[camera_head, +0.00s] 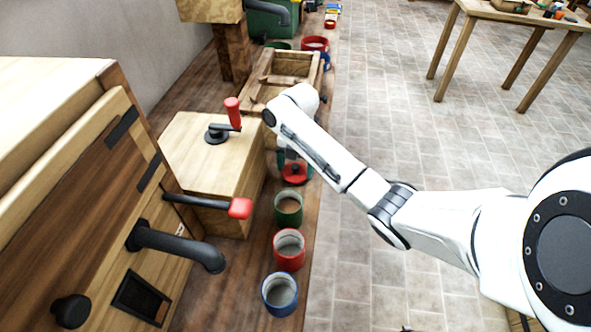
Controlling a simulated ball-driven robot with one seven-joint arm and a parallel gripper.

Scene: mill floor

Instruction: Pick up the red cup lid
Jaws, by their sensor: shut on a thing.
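The red cup lid (294,174), a round red disc with a dark centre, is near the right edge of the wooden bench, just beyond a row of cups. My arm reaches in from the right and bends down, and my gripper (291,161) is right at the lid's top, shut on it. My arm's wrist hides part of the gripper, so the fingers show only partly. I cannot tell whether the lid rests on something or is held just above the bench.
A green cup (288,219), a red cup (289,260) and a blue cup (279,304) line the bench nearer me. A wooden box with a red-handled crank (233,114) stands left of the lid. A wooden tray (259,88) lies beyond.

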